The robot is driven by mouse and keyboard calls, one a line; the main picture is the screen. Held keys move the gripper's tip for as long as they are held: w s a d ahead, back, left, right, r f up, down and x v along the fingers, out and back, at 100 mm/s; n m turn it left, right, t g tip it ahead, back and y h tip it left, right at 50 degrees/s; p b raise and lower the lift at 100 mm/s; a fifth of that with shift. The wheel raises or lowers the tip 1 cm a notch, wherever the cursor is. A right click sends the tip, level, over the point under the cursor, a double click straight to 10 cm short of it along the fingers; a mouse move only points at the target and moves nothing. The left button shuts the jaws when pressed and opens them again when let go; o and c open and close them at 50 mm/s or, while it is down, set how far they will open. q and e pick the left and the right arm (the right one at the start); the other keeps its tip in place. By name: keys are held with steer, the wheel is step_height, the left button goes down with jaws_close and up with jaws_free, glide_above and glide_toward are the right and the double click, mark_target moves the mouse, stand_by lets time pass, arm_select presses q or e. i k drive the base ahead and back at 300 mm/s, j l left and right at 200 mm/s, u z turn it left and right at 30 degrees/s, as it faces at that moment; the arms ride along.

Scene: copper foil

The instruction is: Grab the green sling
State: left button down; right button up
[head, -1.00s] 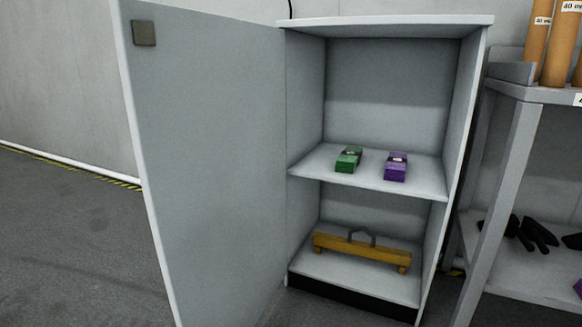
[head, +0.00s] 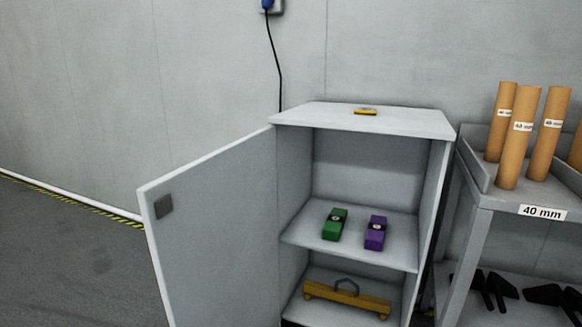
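The green sling (head: 335,224) is a folded green bundle with a dark band and a small pale label. It lies on the middle shelf (head: 300,236) of the open grey cabinet, on the left. A similar purple sling (head: 376,234) lies to its right, with a gap between them. Neither of my grippers is in the head view.
The cabinet door (head: 225,225) stands open to the left. A yellow lifting beam (head: 347,297) lies on the lower shelf. A small yellow item (head: 366,111) is on the cabinet top. A rack (head: 480,195) with cardboard tubes (head: 548,135) stands close on the right.

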mark_target(332, 231)
steer(key=z, duration=0.4)
steer(key=j+z, duration=0.4)
steer(key=j, duration=0.35)
steer(key=j+z, duration=0.4)
steer(key=j, duration=1.1)
steer(key=k+j, duration=0.15)
steer(key=j, duration=0.6)
steer(key=i+l, duration=0.15)
steer(key=l, duration=0.2)
steer(key=i+l, duration=0.15)
steer(key=l, duration=0.2)
steer(key=z, duration=0.05)
